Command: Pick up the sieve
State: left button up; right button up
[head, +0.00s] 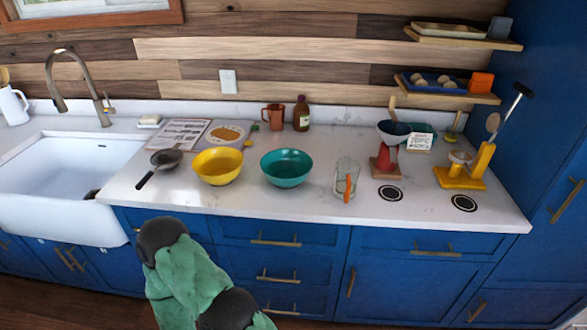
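The sieve appears to be the round, dark grey utensil (167,157) with a long black handle. It lies on the white counter (250,205) between the sink and the yellow bowl. Its handle points toward the front left, near the counter's edge. I cannot make out any mesh at this size. Part of one of my arms, in a green cover, shows at the bottom, in front of the blue cabinets. No fingers show on it, and neither gripper is in view.
A yellow bowl (217,166) stands close right of the sieve, then a teal bowl (286,168) and a clear jug (346,178). A printed sheet (173,133) lies behind the sieve. The white sink (50,190) is at left. Red (385,160) and yellow (462,178) stands are at right.

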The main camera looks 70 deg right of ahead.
aim_at(166, 159)
jog(key=z, duration=2.05)
